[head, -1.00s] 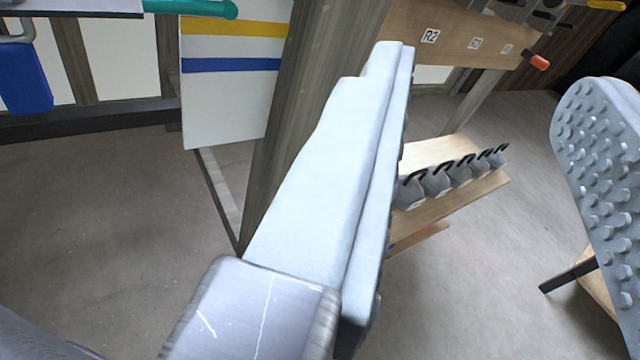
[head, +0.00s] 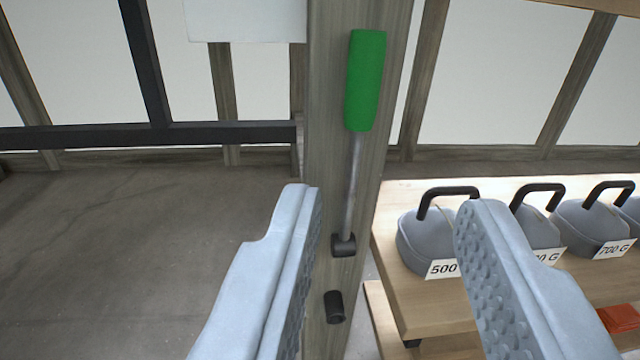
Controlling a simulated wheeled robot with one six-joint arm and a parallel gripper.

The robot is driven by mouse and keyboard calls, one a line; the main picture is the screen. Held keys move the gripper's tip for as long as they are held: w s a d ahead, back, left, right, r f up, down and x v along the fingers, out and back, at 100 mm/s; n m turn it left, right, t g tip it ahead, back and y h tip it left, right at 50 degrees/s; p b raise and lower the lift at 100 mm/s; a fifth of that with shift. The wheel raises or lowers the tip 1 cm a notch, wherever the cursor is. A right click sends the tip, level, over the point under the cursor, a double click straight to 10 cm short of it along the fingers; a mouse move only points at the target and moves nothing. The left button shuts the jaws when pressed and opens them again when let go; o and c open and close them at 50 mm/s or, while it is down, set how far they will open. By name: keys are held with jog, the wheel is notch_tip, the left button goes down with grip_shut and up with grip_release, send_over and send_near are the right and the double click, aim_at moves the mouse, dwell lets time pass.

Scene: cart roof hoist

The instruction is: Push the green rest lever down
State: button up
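The green rest lever (head: 365,80) is mounted on a wooden post (head: 330,150). Its green grip points up, and its thin metal rod runs down to a dark pivot (head: 344,245). A short black peg (head: 334,307) sticks out of the post below the pivot. My gripper (head: 385,205) is open and empty, its two pale fingers spread wide. The left fingertip appears just left of the rod and the right one well to its right, over the weights. The green grip appears above both fingertips. I cannot see any contact with the lever.
At right a wooden shelf (head: 410,305) carries several grey weights (head: 425,240) with black handles and labels such as 500 and 700 G. A red object (head: 618,318) lies at the lower right. Open floor (head: 130,250) shows at left.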

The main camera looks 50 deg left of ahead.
notch_tip(320, 180, down, 2)
send_near(361, 113)
jog(key=shift+g+y, duration=0.3)
jog(key=shift+y, duration=0.1)
jog(key=x, duration=0.9)
jog(key=shift+w, duration=0.45)
grip_shut()
